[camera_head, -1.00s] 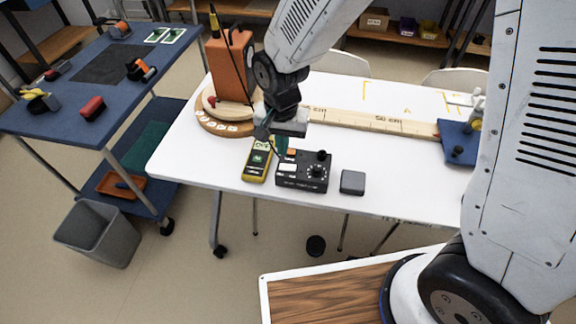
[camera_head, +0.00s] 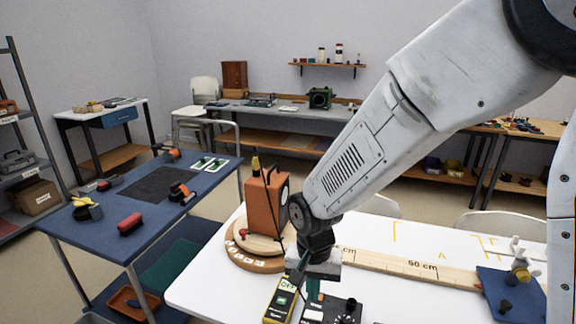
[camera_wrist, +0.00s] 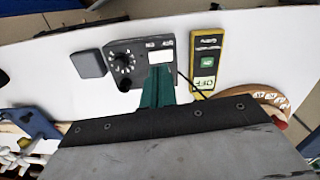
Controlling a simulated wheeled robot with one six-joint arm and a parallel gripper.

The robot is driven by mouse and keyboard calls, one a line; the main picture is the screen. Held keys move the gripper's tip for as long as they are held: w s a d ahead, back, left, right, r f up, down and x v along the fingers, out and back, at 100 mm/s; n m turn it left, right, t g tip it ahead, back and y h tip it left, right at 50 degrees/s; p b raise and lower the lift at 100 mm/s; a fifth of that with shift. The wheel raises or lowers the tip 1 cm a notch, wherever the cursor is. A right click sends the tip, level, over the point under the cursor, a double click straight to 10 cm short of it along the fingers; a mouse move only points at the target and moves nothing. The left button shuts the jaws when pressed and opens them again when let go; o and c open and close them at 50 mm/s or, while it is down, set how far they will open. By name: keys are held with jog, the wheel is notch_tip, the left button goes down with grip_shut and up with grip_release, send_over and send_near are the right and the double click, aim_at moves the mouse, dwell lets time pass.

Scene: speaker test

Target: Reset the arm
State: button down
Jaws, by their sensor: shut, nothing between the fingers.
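My gripper (camera_head: 315,288) is shut and empty, pointing down over the white table (camera_head: 205,278). In the wrist view its green fingers (camera_wrist: 157,88) are together, in front of the black control box (camera_wrist: 140,62). I cannot tell whether they touch it. The box has a dial and a white label. The yellow device (camera_wrist: 206,62), with a green button and a label reading OFF, lies beside it. My arm comes down from the upper right in the head view and covers part of the table.
An orange speaker (camera_head: 264,205) stands on a round wooden base (camera_head: 247,258) close left of my gripper. A measuring board (camera_head: 400,262) runs right to a blue plate (camera_head: 510,290). A grey block (camera_wrist: 90,64) lies beside the control box. A blue cart (camera_head: 105,225) stands left.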

jog(key=s+d+r+n+t, duration=0.2)
jog(key=s+d+r, duration=1.6)
jog(key=d+r, duration=0.2)
jog(key=shift+s+n, duration=0.25)
jog(key=shift+n, duration=0.15)
